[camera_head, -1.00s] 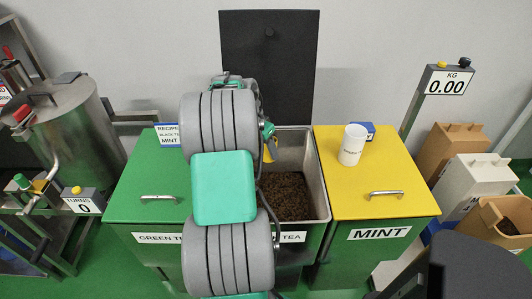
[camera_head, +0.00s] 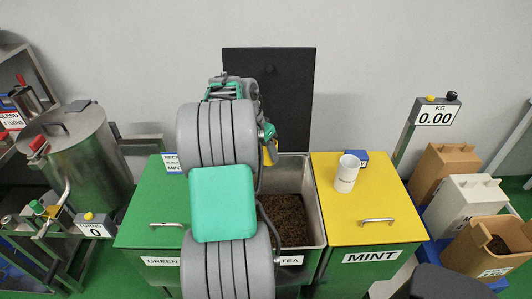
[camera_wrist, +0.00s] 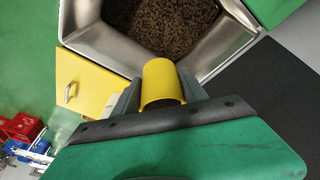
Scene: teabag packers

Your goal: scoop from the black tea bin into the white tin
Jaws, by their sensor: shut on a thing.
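The black tea bin (camera_head: 318,225) is open, its dark lid (camera_head: 300,90) standing up behind it. Dark loose tea (camera_head: 285,218) lies in its steel well; the tea also shows in the wrist view (camera_wrist: 160,25). In the head view the yellow scoop (camera_head: 270,152) shows only partly beside my arm, over the bin's left side. The white tin (camera_head: 346,174) stands upright on the yellow mint lid.
The mint bin's yellow lid (camera_head: 385,215) is closed at right, with a small blue block (camera_head: 361,157) behind the tin. The green tea lid (camera_head: 150,205) is closed at left. A scale display (camera_head: 435,112) reads 0.00. A steel drum (camera_head: 80,155) stands far left.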

